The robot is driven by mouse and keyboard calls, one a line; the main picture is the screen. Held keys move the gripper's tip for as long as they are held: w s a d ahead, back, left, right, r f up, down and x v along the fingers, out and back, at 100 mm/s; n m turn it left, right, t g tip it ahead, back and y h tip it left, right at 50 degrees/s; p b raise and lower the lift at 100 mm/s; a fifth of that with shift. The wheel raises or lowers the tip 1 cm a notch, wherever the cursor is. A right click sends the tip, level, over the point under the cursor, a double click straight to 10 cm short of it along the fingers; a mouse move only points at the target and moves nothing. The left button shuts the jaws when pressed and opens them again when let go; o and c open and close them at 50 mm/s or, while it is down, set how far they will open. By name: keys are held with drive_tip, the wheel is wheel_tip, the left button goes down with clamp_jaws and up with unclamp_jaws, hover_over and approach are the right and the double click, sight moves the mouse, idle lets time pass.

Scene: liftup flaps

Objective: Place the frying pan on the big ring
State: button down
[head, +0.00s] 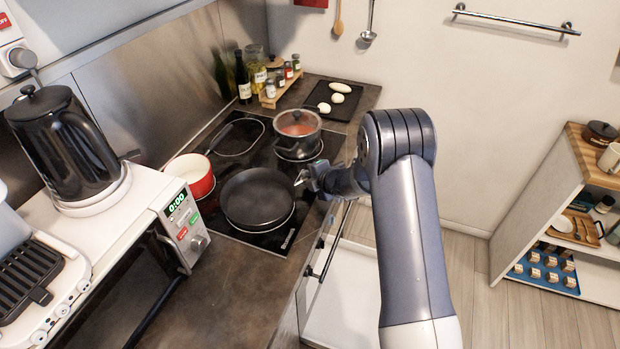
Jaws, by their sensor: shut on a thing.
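The black frying pan (255,199) is over the front right of the black cooktop (229,165), level. A thin white ring line (288,219) shows along its lower right edge; the rest of that ring is hidden under the pan. I cannot tell whether the pan rests on the glass or is slightly above it. My gripper (301,178) is at the pan's right rim, shut on the pan; its exact hold and the handle are hard to make out. An empty elongated ring outline (236,151) shows at the back left.
A red saucepan (191,176) stands left of the pan. A white microwave (110,215) with a black kettle (65,145) is at the left. Dark counter (235,285) in front is clear.

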drive_tip(key=c, duration=1.6)
unclamp_jaws()
drive_tip(key=b+v, duration=0.1)
drive_tip(key=v, duration=1.1)
drive_tip(key=shift+s, duration=0.1)
